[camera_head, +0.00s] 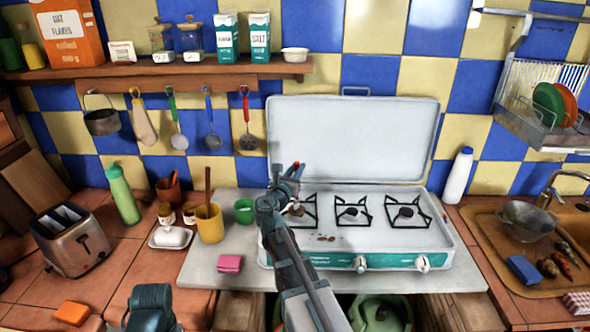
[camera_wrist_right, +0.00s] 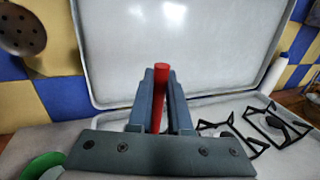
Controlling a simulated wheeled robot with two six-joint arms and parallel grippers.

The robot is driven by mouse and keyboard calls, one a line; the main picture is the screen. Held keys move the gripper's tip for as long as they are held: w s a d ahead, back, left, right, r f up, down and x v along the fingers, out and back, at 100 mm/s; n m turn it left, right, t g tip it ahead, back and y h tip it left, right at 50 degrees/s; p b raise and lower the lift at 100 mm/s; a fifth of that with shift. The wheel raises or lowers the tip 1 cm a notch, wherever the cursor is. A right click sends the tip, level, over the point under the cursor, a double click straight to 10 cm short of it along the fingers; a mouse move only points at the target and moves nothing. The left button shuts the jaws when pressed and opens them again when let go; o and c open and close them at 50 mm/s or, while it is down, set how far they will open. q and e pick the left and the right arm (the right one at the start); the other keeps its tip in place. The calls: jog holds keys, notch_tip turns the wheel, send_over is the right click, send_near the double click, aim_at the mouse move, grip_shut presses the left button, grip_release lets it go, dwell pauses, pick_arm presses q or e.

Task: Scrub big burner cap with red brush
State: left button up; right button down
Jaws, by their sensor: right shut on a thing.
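My right gripper (camera_head: 292,172) is shut on the red brush, raised in front of the stove's open lid above the left burner. In the right wrist view the brush's red handle (camera_wrist_right: 161,95) stands upright between the fingers (camera_wrist_right: 161,88); its head is hidden. Dark burner caps sit on the white stove: a left one (camera_head: 297,209) partly behind my right arm, a middle one (camera_head: 351,213) and a right one (camera_head: 405,212). I cannot surely tell which is biggest. Brown spots (camera_head: 325,238) mark the stove top. My left gripper's fingers do not show.
The stove's upright lid (camera_head: 352,135) stands behind the burners. Wire pan supports surround the caps. A green cup (camera_head: 244,210), yellow cup (camera_head: 210,223) and pink sponge (camera_head: 230,264) stand left of the stove. A white bottle (camera_head: 458,176) and sink lie right.

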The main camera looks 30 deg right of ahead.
jog(key=shift+s+d, duration=0.2)
jog(key=shift+d, duration=0.15)
jog(key=shift+w+a, duration=0.15)
jog(key=shift+w+a, duration=0.3)
jog(key=shift+a, duration=0.25)
jog(key=shift+s+d, duration=0.1)
jog(key=shift+d, duration=0.05)
jog(key=shift+s+d, duration=0.4)
jog(key=shift+d, duration=0.15)
jog(key=shift+w+a, duration=0.15)
jog(key=shift+w+a, duration=0.35)
jog(key=shift+a, duration=0.2)
jog(key=shift+s+d, duration=0.15)
jog(key=shift+d, duration=0.05)
